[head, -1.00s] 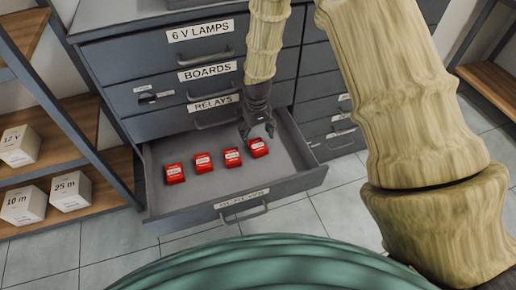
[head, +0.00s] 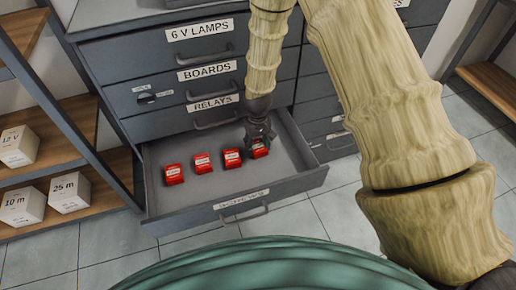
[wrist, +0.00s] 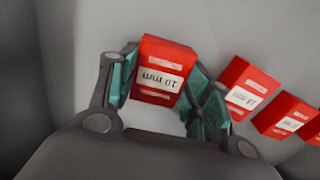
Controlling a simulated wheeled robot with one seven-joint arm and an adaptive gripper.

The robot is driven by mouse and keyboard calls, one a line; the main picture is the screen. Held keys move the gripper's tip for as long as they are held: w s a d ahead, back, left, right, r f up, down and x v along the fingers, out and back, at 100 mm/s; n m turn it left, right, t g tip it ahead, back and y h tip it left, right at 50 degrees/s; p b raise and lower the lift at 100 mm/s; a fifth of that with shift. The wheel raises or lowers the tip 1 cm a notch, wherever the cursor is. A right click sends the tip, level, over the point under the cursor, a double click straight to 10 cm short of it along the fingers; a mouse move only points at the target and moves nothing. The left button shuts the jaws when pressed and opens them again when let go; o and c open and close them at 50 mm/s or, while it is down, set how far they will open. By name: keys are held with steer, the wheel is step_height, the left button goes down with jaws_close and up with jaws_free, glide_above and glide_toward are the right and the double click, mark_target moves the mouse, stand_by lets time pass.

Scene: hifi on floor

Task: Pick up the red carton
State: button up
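The red carton labelled "10 mm" (wrist: 163,70) lies in the open drawer, the rightmost of several red cartons in the head view (head: 261,152). My gripper (head: 261,138) is down at this carton and partly hides it. In the wrist view my gripper (wrist: 163,88) has one teal-padded finger on each side of the carton. The fingers are spread, with a thin gap at the carton's left side. The right finger is very close to the carton; contact there is unclear.
Other red cartons (head: 233,158) (head: 203,163) (head: 174,174) stand in a row to the left in the drawer (head: 225,207). In the wrist view the neighbouring carton (wrist: 248,84) is close beside the right finger. The drawer's right part is bare.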

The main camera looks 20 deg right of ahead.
steer(key=shift+r, duration=0.5)
steer(key=r, duration=0.2)
steer(key=shift+s+a+r+p, duration=0.3)
steer(key=shift+s+r+p, duration=0.05)
steer(key=shift+s+r, duration=0.05)
steer(key=s+a, duration=0.3)
steer(key=s+a+r, duration=0.1)
steer(key=s+a, duration=0.2)
steer(key=s, duration=0.1)
steer(key=s+a+p, duration=0.1)
steer(key=s+a, duration=0.2)
steer(key=s, duration=0.1)
steer(key=shift+r, duration=0.15)
steer(key=shift+s+r, duration=0.1)
steer(key=shift+r, duration=0.05)
step_height(320, 180, up, 16)
steer(key=m, duration=0.1)
glide_above(257, 148)
steer(key=s, duration=0.3)
steer(key=shift+s+a+r+p, duration=0.15)
steer(key=shift+a+p, duration=0.35)
steer(key=shift+p, duration=0.7)
steer(key=shift+p, duration=0.35)
